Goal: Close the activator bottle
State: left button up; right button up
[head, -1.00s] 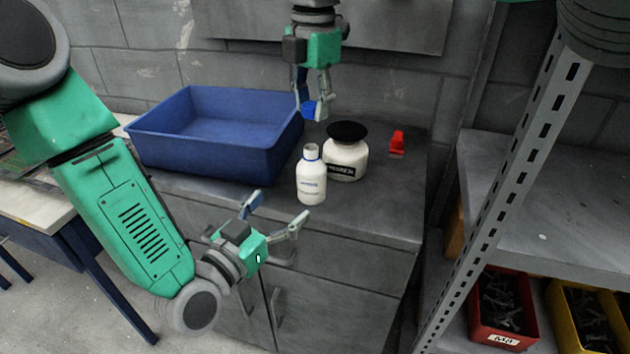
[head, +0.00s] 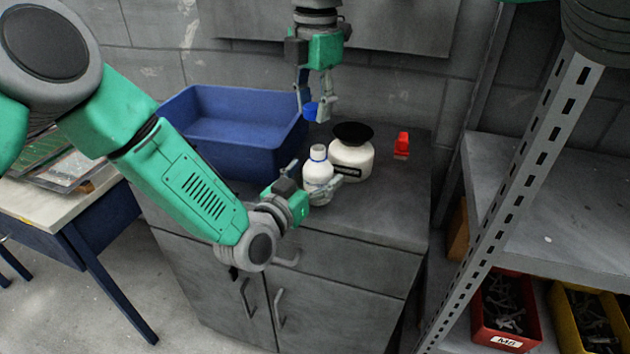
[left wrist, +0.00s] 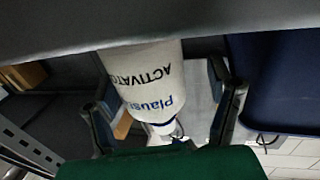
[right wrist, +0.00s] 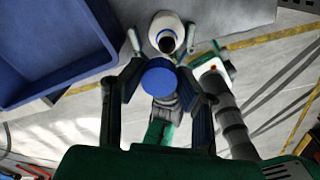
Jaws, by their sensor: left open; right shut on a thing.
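The white activator bottle (head: 318,172) stands upright on the grey cabinet top, its neck uncapped. The left wrist view shows its label (left wrist: 145,80) upside down, and the right wrist view shows its dark open mouth (right wrist: 167,42). My left gripper (head: 314,180) is open with its fingers on either side of the bottle; contact cannot be told. My right gripper (head: 316,108) hangs above and behind the bottle, shut on the blue cap (head: 311,111). The cap also shows between the fingers in the right wrist view (right wrist: 160,77).
A white jar with a black lid (head: 352,152) stands close to the right of the bottle. A red object (head: 402,146) is farther right. A blue bin (head: 235,130) stands left. A metal shelf post (head: 520,190) rises at right. The cabinet's front right top is clear.

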aim_at(322, 147)
pick_arm(q)
jog(key=shift+d, duration=0.25)
jog(key=c, duration=1.1)
pick_arm(e)
jog(key=shift+d, duration=0.25)
pick_arm(q)
jog(key=shift+d, duration=0.25)
jog(key=c, duration=0.6)
pick_arm(e)
jog(key=shift+d, duration=0.3)
pick_arm(q)
jog(key=shift+d, duration=0.2)
grip_shut()
pick_arm(e)
jog(key=shift+d, duration=0.25)
pick_arm(q)
jog(key=shift+a, duration=0.3)
pick_arm(e)
jog(key=f, duration=0.4)
jog(key=shift+w+a+f, duration=0.1)
jog(key=shift+a+f, duration=0.05)
jog(key=shift+a, duration=0.1)
pick_arm(q)
jog(key=shift+a, duration=0.3)
pick_arm(e)
jog(key=shift+a+f, duration=0.25)
jog(key=shift+a, duration=0.05)
